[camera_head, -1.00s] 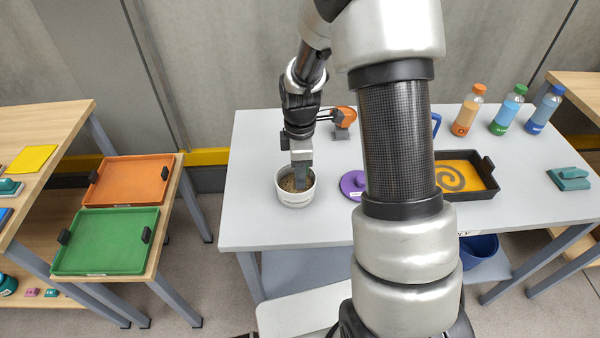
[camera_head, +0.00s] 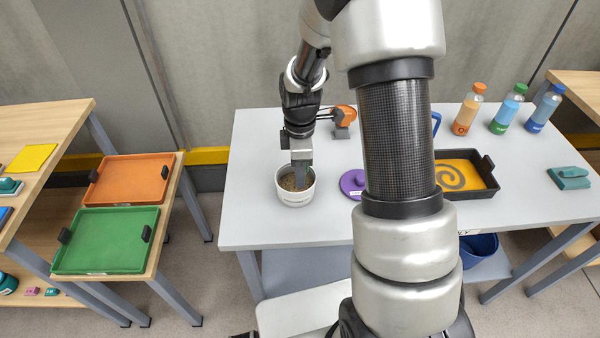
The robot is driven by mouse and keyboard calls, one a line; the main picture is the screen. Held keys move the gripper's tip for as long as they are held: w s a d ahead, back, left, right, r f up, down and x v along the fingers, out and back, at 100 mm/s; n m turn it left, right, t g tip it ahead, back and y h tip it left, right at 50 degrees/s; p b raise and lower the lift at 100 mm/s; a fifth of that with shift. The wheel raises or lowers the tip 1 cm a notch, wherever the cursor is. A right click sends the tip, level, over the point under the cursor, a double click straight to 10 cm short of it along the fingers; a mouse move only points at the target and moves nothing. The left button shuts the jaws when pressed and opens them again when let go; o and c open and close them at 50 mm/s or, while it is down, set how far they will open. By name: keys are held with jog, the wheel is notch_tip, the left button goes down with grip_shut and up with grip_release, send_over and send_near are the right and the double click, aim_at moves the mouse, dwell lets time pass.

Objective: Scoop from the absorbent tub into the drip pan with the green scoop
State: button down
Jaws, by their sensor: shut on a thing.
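The absorbent tub (camera_head: 295,199) is a round white tub with grainy brown-grey stuff inside, standing on the grey table's left part. My gripper (camera_head: 301,158) points down above it, shut on a narrow grey-green piece (camera_head: 301,178) that reaches into the tub. This looks like the green scoop; its lower end is hidden in the tub and its handle by my gripper. The drip pan (camera_head: 484,188) is a black tray with an orange inside and a dark spiral mark, right of my arm. My arm hides its left part.
A purple lid (camera_head: 352,185) lies right of the tub, partly behind my arm. An orange tool (camera_head: 344,116) stands behind it. Bottles (camera_head: 465,112) stand at the back right, a teal block (camera_head: 569,178) at the right. Orange (camera_head: 130,180) and green (camera_head: 107,241) trays are on a side table.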

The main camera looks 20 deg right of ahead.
jog(key=shift+r+p, duration=3.6)
jog(key=shift+r, duration=1.55)
jog(key=shift+r+p, duration=0.85)
jog(key=shift+r, duration=2.1)
